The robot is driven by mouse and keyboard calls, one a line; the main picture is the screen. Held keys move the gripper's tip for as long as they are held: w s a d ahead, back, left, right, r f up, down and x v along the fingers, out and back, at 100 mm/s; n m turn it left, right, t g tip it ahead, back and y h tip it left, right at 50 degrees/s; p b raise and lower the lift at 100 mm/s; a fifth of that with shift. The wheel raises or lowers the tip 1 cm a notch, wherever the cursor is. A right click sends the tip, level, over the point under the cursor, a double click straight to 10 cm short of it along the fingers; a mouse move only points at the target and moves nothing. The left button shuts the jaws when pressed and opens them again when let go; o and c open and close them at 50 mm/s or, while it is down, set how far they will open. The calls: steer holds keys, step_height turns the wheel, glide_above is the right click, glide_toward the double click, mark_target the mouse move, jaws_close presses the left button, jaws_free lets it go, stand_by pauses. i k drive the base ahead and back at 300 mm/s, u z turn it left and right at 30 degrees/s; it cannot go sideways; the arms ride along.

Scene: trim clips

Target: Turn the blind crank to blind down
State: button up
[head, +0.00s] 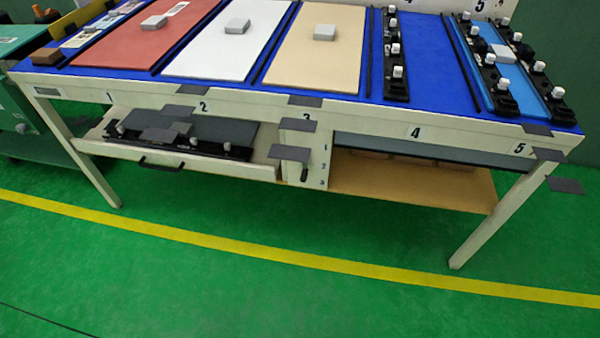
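The crank (304,172) looks like a small dark handle low on the white panel (312,145) under the table, between the drawer and the open compartment. A dark grey flat plate (290,153) shows just above the handle and hides part of it. The blind (430,149) looks like a grey-blue strip along the top of the compartment under numbers 4 and 5. Below the strip the compartment is open, and its tan shelf (420,186) shows. My gripper is not in view.
A pulled-out drawer (200,163) with a black handle holds a dark panel and a black rail, left of the crank. Coloured boards lie on the blue tabletop (428,60). Table legs stand at both ends. The green floor (250,280) in front is clear, with a yellow line.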

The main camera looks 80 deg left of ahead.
mark_target(304, 174)
steer(key=k, duration=0.45)
steer(key=z, duration=0.15)
steer(key=i, duration=0.65)
steer(key=u, duration=2.35)
